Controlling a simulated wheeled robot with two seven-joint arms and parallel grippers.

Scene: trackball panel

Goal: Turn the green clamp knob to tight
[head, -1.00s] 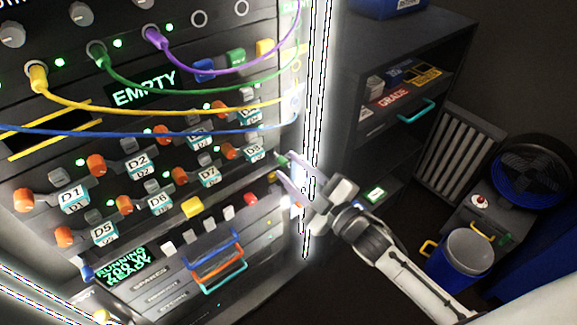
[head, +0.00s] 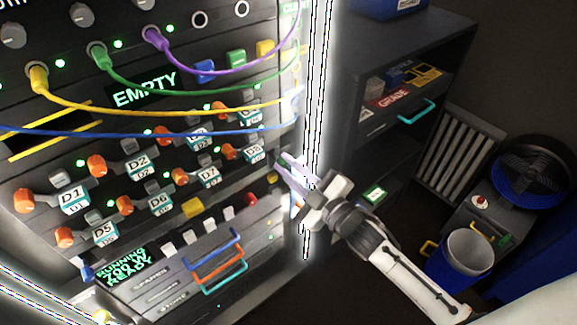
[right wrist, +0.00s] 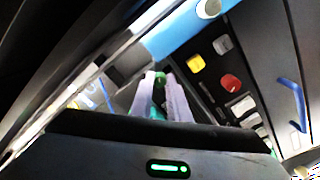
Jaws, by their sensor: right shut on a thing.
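My right gripper (head: 282,161) reaches in from the lower right to the right edge of the panel. Its pale fingers are closed on the green clamp knob, which is mostly covered in the head view. In the right wrist view, green parts of the clamp knob (right wrist: 160,79) show between the two fingers of my right gripper (right wrist: 162,86). The knob's exact turn angle and any tight mark cannot be read. My left gripper is not in view.
The panel carries orange knobs (head: 97,165), coloured cables (head: 140,112) and a red button (head: 250,199) near the gripper. A bright upright strip (head: 316,100) stands along the panel's right side. A dark shelf unit (head: 410,60), a fan (head: 530,172) and a blue bin (head: 462,262) are at the right.

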